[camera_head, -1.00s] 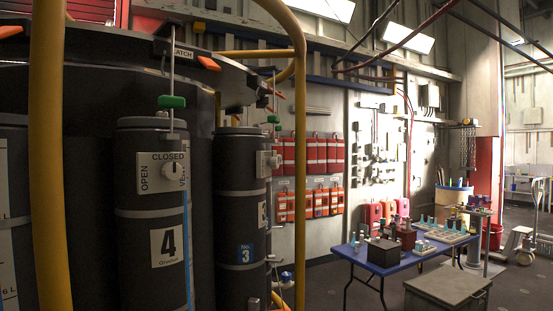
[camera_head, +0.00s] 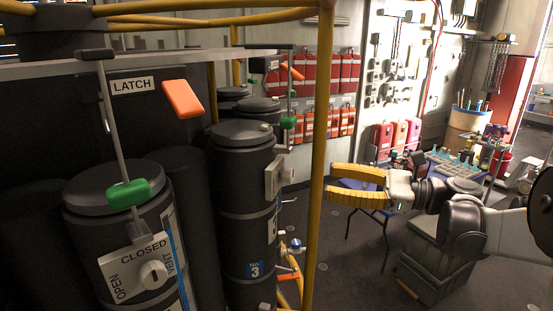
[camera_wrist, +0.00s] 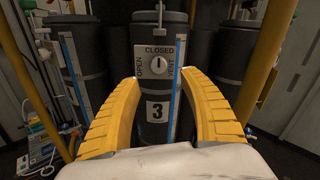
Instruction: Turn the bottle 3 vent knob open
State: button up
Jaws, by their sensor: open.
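Bottle 3 (camera_head: 240,205) is a dark cylinder; it stands upright in the middle of the wrist view (camera_wrist: 158,35). Its white plate (camera_wrist: 142,75) reads CLOSED at the top, OPEN at the left and VENT at the right. The round white vent knob (camera_wrist: 157,63) has a dark mark that looks roughly upright, toward CLOSED. In the head view the plate (camera_head: 273,177) is nearly edge-on and the knob's face is hidden. My gripper (camera_head: 331,184) has yellow fingers, open and empty, right of bottle 3 and apart from it. In the wrist view the fingers (camera_wrist: 159,78) flank the plate.
A yellow rail post (camera_head: 318,130) stands between the head camera and my fingertips. Bottle 4's knob plate (camera_head: 128,278) is at front left, under a green handle (camera_head: 129,194). An orange latch tab (camera_head: 182,98) hangs above. A blue table (camera_head: 358,184) stands behind my arm.

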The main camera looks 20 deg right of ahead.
aim_at(293, 176)
jog(key=p+x, duration=0.1)
jog(key=x, duration=0.9)
jog(key=shift+a+f, duration=0.1)
jog(key=shift+a, duration=0.05)
grip_shut()
